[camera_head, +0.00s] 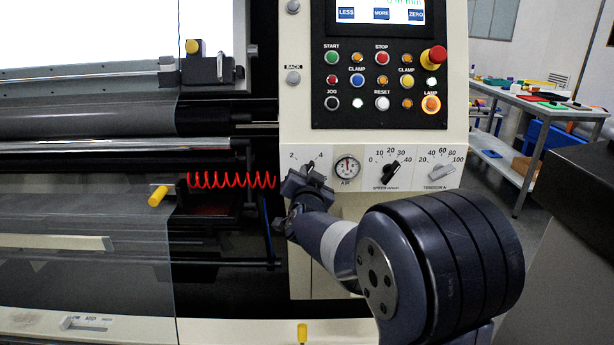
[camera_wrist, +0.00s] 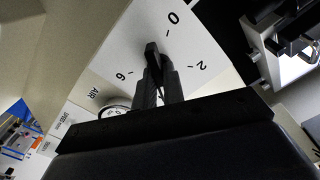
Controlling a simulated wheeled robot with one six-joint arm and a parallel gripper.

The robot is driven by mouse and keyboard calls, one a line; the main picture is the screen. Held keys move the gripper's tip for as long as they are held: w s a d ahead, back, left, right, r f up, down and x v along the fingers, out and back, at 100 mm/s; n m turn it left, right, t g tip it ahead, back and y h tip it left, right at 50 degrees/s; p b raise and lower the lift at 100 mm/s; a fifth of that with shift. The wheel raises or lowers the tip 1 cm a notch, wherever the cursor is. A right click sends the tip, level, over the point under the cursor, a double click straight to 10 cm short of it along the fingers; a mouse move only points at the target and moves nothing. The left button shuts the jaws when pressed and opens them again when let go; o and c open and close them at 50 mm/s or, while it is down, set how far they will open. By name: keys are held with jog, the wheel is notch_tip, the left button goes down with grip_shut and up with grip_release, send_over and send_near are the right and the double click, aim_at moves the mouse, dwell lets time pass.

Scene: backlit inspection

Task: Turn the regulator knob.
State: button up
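The black regulator knob (camera_wrist: 152,52) sits on a white dial plate (camera_wrist: 118,45) marked 0, 2 and 6 in the wrist view. Its visible end lies between 6 and 0, nearer the 0; I cannot tell which end is the pointer. The 4 is hidden there but shows in the head view. My gripper (camera_wrist: 160,80) is at the knob, its two fingers close together on either side of it, and looks shut on it. In the head view my gripper (camera_head: 306,178) covers the knob and the lower dial.
Above is a button panel (camera_head: 380,85) with a red emergency stop (camera_head: 434,56). A red coiled hose (camera_head: 230,180) hangs left. A workbench (camera_head: 530,100) stands behind right.

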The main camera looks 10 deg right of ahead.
grip_shut()
jog(key=shift+m+b, duration=0.95)
jog(key=shift+m, duration=0.05)
jog(key=o, duration=0.5)
grip_release()
